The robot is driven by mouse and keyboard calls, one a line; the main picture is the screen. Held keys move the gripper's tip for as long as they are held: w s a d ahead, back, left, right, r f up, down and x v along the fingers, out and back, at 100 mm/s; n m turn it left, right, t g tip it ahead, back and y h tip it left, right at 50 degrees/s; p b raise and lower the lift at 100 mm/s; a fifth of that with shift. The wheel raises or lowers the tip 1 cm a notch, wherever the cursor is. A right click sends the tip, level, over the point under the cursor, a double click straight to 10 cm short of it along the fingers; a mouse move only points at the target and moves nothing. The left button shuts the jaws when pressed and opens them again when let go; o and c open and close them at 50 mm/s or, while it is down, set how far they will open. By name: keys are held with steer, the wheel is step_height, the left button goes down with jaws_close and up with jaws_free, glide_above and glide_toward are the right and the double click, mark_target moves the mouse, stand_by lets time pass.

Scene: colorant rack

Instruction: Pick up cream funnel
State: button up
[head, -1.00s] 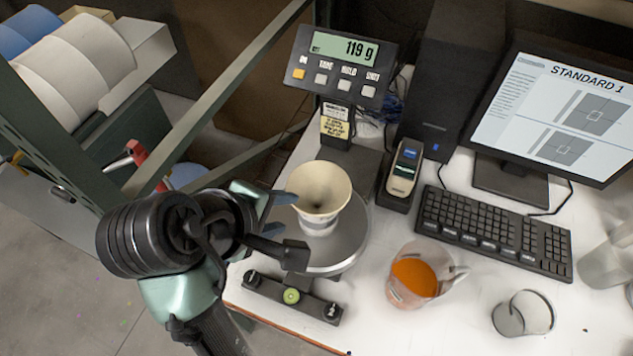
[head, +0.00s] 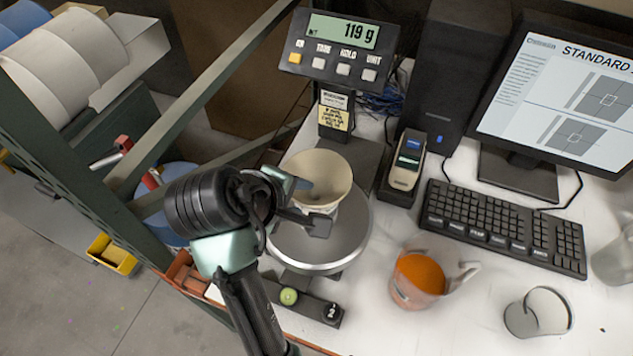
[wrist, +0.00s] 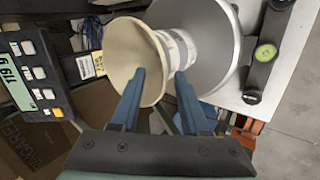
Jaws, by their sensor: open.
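The cream funnel (head: 318,176) sits wide mouth up on a white cup-like piece on the round metal scale pan (head: 345,244). In the wrist view the funnel (wrist: 132,62) lies just beyond the fingertips, with the white piece (wrist: 178,50) at its narrow end. My gripper (head: 304,201) is open at the funnel's near left side, and one finger overlaps the funnel in the head view.
The scale display (head: 341,46) reads 119 g behind the pan. A handheld device (head: 407,160) in its dock, a keyboard (head: 505,225), a beaker of orange powder (head: 418,278) and an empty glass beaker (head: 538,313) stand to the right. A green metal rack post (head: 85,165) is at left.

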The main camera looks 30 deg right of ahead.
steer(key=shift+f, duration=0.1)
steer(key=shift+c, duration=0.2)
jaws_close()
